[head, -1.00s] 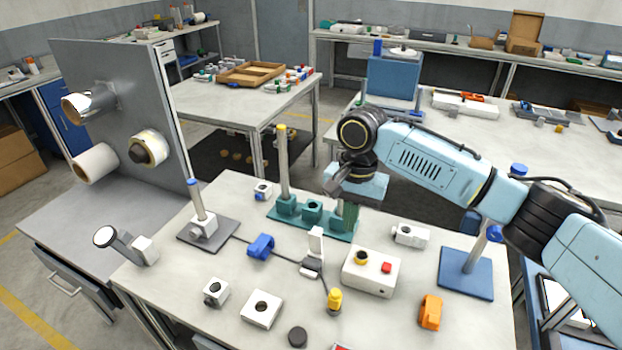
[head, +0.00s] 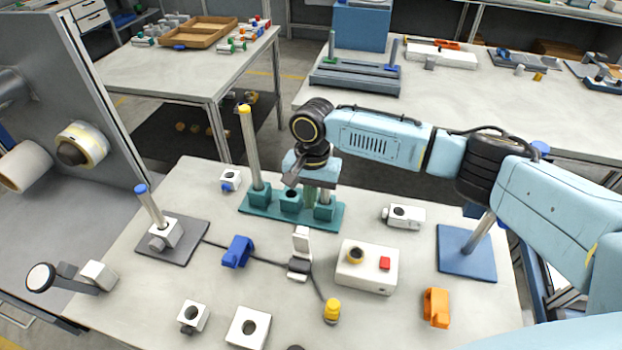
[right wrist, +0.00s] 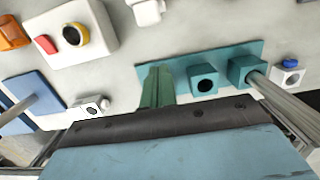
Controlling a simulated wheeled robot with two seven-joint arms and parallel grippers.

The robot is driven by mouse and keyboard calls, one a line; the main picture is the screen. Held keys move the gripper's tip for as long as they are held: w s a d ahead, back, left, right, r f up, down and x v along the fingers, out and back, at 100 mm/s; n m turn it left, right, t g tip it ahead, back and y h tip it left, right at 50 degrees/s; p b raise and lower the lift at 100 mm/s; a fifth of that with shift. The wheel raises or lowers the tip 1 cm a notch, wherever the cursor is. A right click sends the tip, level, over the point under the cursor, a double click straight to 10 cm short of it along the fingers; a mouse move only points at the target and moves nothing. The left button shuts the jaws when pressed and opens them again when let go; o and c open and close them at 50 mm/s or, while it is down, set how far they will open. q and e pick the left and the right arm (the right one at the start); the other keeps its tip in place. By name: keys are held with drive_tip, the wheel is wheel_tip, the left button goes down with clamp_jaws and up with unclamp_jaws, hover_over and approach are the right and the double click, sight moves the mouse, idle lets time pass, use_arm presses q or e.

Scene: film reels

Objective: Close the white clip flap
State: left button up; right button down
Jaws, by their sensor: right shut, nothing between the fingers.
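The white clip (head: 300,265) sits on the dark cable in the middle of the table, and its white flap (head: 302,238) stands raised at its far side. A white part at the top edge of the right wrist view (right wrist: 147,10) looks like the same clip. My right gripper (head: 309,200) points down over the teal fixture (head: 265,210), beyond the clip and apart from it. Its green fingers are shut and empty; they also show in the right wrist view (right wrist: 157,72). My left gripper is not in view.
A white box with a red button (head: 367,268) stands right of the clip, and a blue clip (head: 237,252) lies to its left. A yellow-topped plug (head: 332,310) is at the cable's near end. A tall post (head: 250,150) rises from the fixture's left end.

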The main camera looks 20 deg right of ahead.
sight(303, 240)
drive_tip(key=s, duration=0.1)
drive_tip(key=s+a, duration=0.2)
drive_tip(key=shift+s+a+f+p, duration=0.1)
drive_tip(key=shift+f+p, duration=0.2)
drive_tip(key=shift+p, duration=0.1)
